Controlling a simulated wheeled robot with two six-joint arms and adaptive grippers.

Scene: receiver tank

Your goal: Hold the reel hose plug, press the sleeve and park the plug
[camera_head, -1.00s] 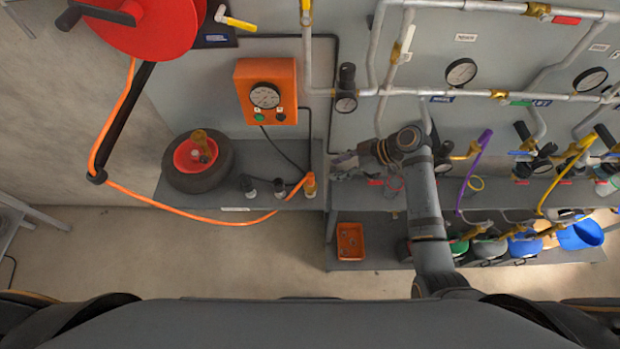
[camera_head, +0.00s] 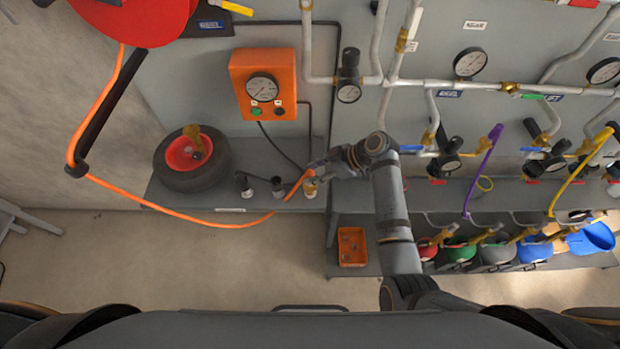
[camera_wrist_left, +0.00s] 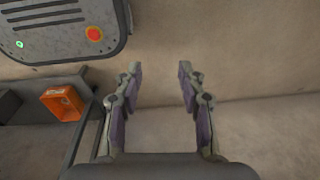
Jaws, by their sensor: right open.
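The orange reel hose (camera_head: 190,212) hangs from the red reel (camera_head: 135,15), loops down and rises to its brass plug (camera_head: 310,188) at the shelf's front edge. Two dark-and-silver fittings stand left of the plug, one at the far left (camera_head: 243,186) and one nearer (camera_head: 277,187). My right gripper (camera_head: 317,168) is open, its fingers at the top of the hose end and plug. Whether they touch is too small to tell. My left gripper (camera_wrist_left: 160,76) is open and empty in the left wrist view, outside the head view.
A tire with a red hub (camera_head: 195,172) lies on the shelf (camera_head: 225,203). An orange gauge box (camera_head: 263,85) is on the wall above. An orange bin (camera_head: 352,245) sits on the lower right shelf. Pipes, valves and coloured hoses fill the right. The floor in front is clear.

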